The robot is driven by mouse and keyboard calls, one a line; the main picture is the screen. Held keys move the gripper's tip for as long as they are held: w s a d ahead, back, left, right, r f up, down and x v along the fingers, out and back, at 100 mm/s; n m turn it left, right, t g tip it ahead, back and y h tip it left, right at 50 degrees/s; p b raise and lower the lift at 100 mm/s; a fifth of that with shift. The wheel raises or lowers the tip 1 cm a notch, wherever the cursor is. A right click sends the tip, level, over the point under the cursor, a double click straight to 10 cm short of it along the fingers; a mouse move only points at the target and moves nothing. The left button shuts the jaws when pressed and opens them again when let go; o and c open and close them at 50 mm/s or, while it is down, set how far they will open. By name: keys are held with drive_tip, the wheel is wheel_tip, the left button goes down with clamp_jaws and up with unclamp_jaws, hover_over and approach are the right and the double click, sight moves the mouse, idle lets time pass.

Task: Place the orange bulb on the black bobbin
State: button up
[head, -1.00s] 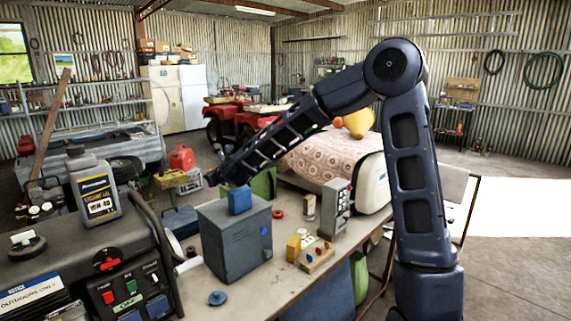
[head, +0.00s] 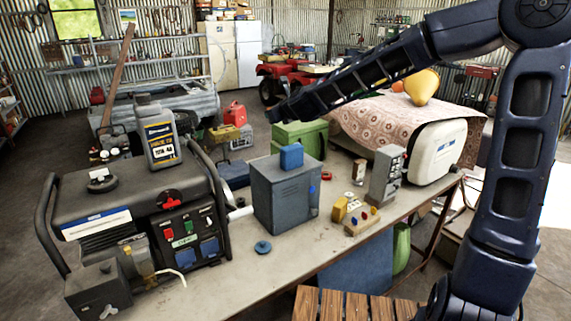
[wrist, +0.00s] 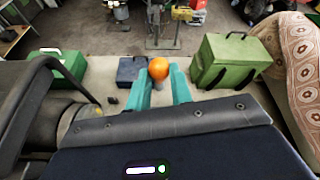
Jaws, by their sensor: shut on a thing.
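My gripper (wrist: 161,82) shows in the wrist view as two teal fingers, shut on the orange bulb (wrist: 158,68). The bulb's round orange top stands up between the fingertips. I cannot pick out the black bobbin with certainty. A black round piece with a white top (head: 101,181) lies on the generator in the head view, but I cannot tell if it is the bobbin.
The generator (head: 140,215) with an oil bottle (head: 158,135) fills the bench's left. A grey box (head: 286,197) with a blue block, a green box (head: 300,137) and a small button panel (head: 361,221) stand on the bench (head: 225,290). Its front edge is partly clear.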

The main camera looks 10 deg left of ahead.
drive_tip(key=shift+s+d+r, duration=0.7)
drive_tip(key=shift+s+r, duration=0.6)
drive_tip(key=shift+r, duration=0.35)
wheel_tip(320, 180, up, 3)
drive_tip(key=g+y, duration=0.1)
hover_over(273, 176)
drive_tip(key=shift+n, duration=0.4)
drive_tip(key=shift+a+f, duration=0.1)
drive_tip(key=shift+f, duration=10.15)
drive_tip(key=shift+f, duration=0.15)
drive_tip(key=o, duration=0.7)
drive_tip(key=shift+o, duration=0.2)
